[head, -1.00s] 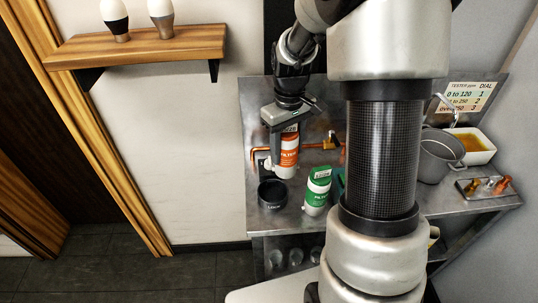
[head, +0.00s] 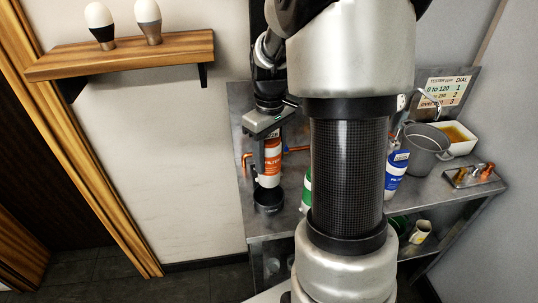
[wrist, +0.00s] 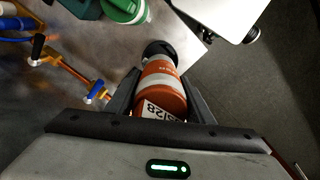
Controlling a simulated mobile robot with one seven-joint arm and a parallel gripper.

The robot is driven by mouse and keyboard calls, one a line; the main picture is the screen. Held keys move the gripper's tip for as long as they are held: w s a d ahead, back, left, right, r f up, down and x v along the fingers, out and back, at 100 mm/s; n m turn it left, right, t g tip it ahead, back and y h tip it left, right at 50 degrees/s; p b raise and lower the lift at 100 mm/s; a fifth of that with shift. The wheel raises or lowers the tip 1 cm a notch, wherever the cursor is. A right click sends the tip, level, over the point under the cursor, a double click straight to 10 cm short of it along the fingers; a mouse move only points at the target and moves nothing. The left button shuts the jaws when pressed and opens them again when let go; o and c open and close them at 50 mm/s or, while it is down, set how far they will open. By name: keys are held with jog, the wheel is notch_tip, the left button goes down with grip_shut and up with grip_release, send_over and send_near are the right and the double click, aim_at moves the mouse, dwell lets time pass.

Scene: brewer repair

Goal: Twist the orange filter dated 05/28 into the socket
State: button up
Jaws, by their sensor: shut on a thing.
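The orange and white filter (head: 271,165) is upright in my gripper (head: 268,142), which is shut around its upper part. In the wrist view the filter (wrist: 163,88) lies between my two fingers, and its label end partly reads 5/28. The black round socket (head: 268,203) stands on the metal bench directly below the filter; it also shows past the filter's far end in the wrist view (wrist: 157,47). The filter's lower end is at the socket's mouth. I cannot tell whether it is seated or just above.
A green filter (head: 307,190) stands to the right, partly behind my arm. A blue filter (head: 396,176) stands farther right. A copper pipe (wrist: 76,76) with a blue-handled valve runs behind. A grey pot (head: 428,150) and white tray (head: 461,139) are at the bench's right.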

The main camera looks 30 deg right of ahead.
aim_at(269, 179)
jog(key=shift+f+b, duration=2.75)
jog(key=shift+f, duration=1.35)
jog(key=shift+f, duration=0.35)
jog(key=n+p, duration=0.1)
jog(key=n, duration=0.3)
jog(key=shift+r+n, duration=0.15)
jog(key=shift+n, duration=0.25)
jog(key=n+p, duration=0.2)
jog(key=n, duration=0.2)
jog(key=shift+r, duration=0.1)
jog(key=n+p, duration=0.3)
jog(key=n, duration=0.2)
jog(key=shift+w+d, duration=0.1)
jog(key=shift+w, duration=0.05)
jog(key=shift+f+n+p, duration=0.25)
jog(key=shift+n+p, duration=0.75)
jog(key=shift+n, duration=0.5)
